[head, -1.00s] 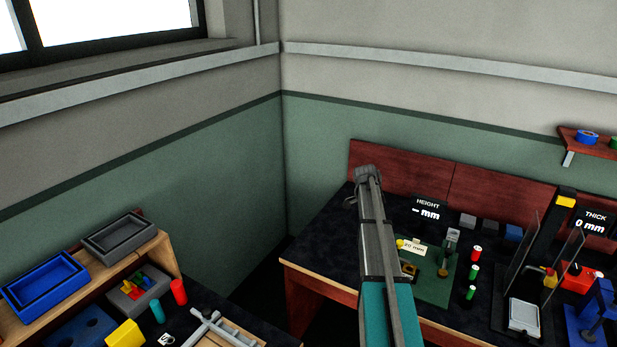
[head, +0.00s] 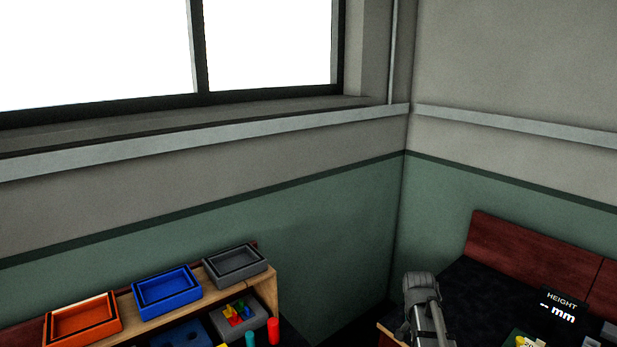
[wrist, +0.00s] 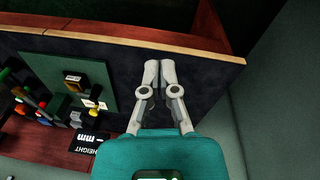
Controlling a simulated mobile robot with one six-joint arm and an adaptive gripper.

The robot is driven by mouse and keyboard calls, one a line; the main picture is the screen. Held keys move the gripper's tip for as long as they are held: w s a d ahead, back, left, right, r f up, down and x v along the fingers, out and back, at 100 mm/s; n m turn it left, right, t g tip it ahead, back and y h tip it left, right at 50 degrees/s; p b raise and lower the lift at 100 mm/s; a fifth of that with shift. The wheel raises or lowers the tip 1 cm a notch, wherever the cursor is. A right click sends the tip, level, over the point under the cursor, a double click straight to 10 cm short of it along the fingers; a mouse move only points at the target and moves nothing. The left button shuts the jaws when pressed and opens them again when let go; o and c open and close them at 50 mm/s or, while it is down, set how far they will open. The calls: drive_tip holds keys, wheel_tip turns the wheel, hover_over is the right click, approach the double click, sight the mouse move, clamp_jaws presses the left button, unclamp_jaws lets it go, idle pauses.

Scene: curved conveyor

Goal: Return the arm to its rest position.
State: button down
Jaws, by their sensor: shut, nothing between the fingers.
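My arm, grey at the end, shows at the lower right of the head view, in front of the dark-topped bench (head: 478,290). My gripper (wrist: 160,64) shows in the wrist view with its two grey fingers close together and nothing between them. The rest of the arm is cut off by the head view's lower edge.
At lower left in the head view, a wooden shelf (head: 266,287) bears an orange tray (head: 84,340), a blue tray (head: 166,310) and a grey tray (head: 236,279). A height display (head: 560,307) stands on the right bench. A gap separates the two benches in the corner.

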drive_tip(key=s+a+n+y, duration=0.1)
drive_tip(key=s+a+n, duration=0.7)
drive_tip(key=s+a, duration=0.3)
drive_tip(key=shift+a, duration=1.1)
drive_tip(key=shift+s, duration=0.1)
